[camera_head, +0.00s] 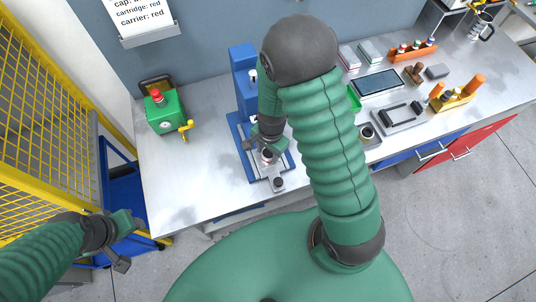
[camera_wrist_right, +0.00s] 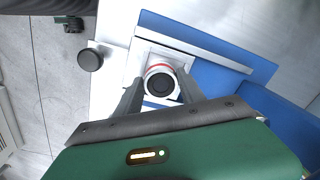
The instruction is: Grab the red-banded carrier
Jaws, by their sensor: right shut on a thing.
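The red-banded carrier (camera_wrist_right: 158,72) is a small pale cylinder with a red band and a black round top, standing upright in the right wrist view. In the head view it shows small (camera_head: 268,157) at the blue press stand (camera_head: 243,75). My right gripper (camera_wrist_right: 159,92) is shut on the carrier, with one dark finger on each side. It also shows in the head view (camera_head: 266,151), partly hidden by my arm. The carrier's lower part is hidden. My left gripper (camera_head: 128,243) is open and empty, off the table's left front edge.
A black knob (camera_head: 278,184) sits at the front of the stand. A green box with a red button (camera_head: 164,110) stands to the left.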

